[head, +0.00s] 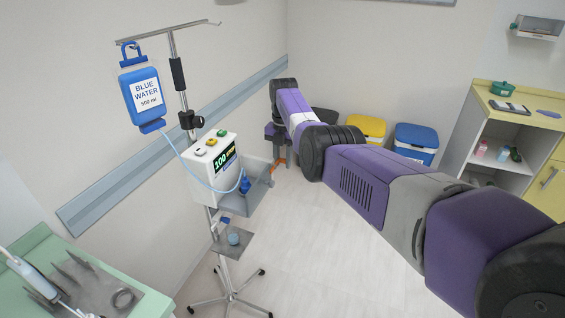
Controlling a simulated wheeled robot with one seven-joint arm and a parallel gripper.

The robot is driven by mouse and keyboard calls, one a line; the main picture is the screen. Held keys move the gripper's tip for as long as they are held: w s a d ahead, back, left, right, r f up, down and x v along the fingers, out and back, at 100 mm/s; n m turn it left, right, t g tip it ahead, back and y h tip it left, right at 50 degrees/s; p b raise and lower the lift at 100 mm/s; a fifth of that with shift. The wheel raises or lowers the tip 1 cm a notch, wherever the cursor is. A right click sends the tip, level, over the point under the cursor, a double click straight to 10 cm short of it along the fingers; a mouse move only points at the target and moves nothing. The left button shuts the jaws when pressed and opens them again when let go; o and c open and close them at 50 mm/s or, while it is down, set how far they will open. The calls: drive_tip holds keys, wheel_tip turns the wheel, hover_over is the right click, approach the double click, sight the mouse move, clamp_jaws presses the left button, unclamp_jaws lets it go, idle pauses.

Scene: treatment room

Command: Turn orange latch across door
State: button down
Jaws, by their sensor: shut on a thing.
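The white pump box (210,165) with a lit display is mounted on the drip stand's pole. A grey open-topped tray or panel (257,190) is on its right side; I cannot tell whether this is the door. A small orange part (279,163), likely the latch, shows just right of it. My gripper (277,152) is at the far end of my purple arm, pointing down at the orange part. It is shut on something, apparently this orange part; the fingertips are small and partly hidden.
A blue water bag (142,95) hangs on the stand, its tube running to a small blue object (244,184). A lower shelf (233,243) is on the pole. Yellow (366,128) and blue (415,140) bins stand behind my arm. A green table (50,255) is at lower left.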

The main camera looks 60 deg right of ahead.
drive_tip(key=shift+s+f, duration=0.45)
drive_tip(key=shift+s, duration=0.1)
drive_tip(key=c, duration=1.3)
unclamp_jaws()
drive_tip(key=shift+r, duration=0.1)
drive_tip(key=shift+w, duration=0.15)
drive_tip(key=shift+w+r, duration=0.1)
drive_tip(key=shift+r, duration=0.1)
drive_tip(key=shift+d+r, duration=0.1)
drive_tip(key=shift+r, duration=0.2)
drive_tip(key=shift+r+b, duration=0.4)
drive_tip(key=shift+r, duration=3.2)
